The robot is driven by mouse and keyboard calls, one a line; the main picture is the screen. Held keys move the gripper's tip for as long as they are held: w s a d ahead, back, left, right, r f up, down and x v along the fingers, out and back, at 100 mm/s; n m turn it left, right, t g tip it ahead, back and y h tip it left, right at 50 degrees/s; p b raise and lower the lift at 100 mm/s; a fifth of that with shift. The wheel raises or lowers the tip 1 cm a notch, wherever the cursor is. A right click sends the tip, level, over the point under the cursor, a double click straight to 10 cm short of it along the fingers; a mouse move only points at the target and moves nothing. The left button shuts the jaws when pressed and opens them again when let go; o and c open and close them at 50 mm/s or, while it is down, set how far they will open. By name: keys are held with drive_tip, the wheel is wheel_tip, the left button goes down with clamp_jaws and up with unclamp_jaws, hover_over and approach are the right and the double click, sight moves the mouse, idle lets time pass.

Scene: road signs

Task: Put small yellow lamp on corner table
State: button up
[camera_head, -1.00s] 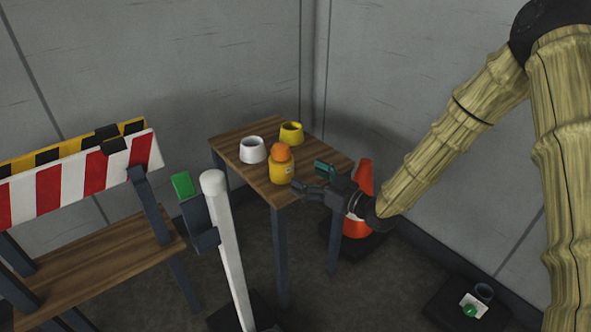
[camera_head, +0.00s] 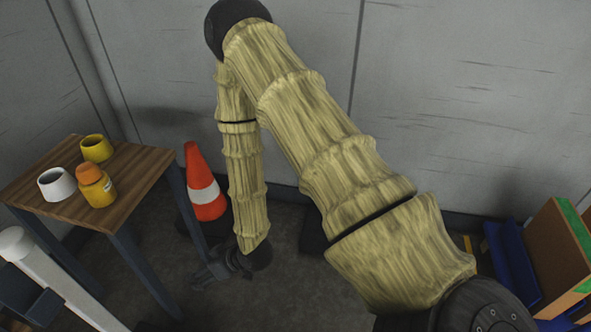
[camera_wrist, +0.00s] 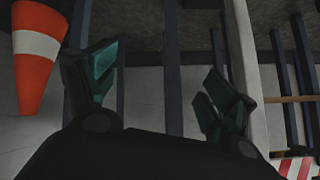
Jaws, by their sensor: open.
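The small yellow lamp (camera_head: 97,192), with an orange dome on a yellow body, stands upright on the corner table (camera_head: 142,165). The table has a brown wooden top and dark legs. My gripper (camera_head: 203,278) is below tabletop height, to the right of the table's legs and apart from the lamp. In the wrist view my gripper (camera_wrist: 160,68) has its two teal-tipped fingers spread with nothing between them. The lamp is not in the wrist view.
A white cup (camera_head: 57,184) and a yellow cup (camera_head: 96,149) stand beside the lamp. An orange cone (camera_head: 203,175) stands between the table and my arm. A white post (camera_head: 55,280) is at the front left. The table's right part is bare.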

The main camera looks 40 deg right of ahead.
drive_tip(key=s+d+f+m+g+h, duration=0.1)
drive_tip(key=s+d+f+g+h, duration=0.1)
drive_tip(key=s, duration=0.7)
drive_tip(key=s+d+f+m+g+h, duration=0.1)
drive_tip(key=s+d+f+g+h, duration=0.1)
drive_tip(key=s, duration=0.8)
drive_tip(key=s+d+f+m+g+h, duration=0.1)
drive_tip(key=s+d+f+m+g, duration=0.1)
drive_tip(key=s+d+f, duration=0.3)
drive_tip(key=s+f+g, duration=0.1)
drive_tip(key=s, duration=0.3)
drive_tip(key=shift+s+d+f+g+h, duration=0.2)
drive_tip(key=shift+s+f+g+h, duration=0.1)
drive_tip(key=shift+s+f+h, duration=0.1)
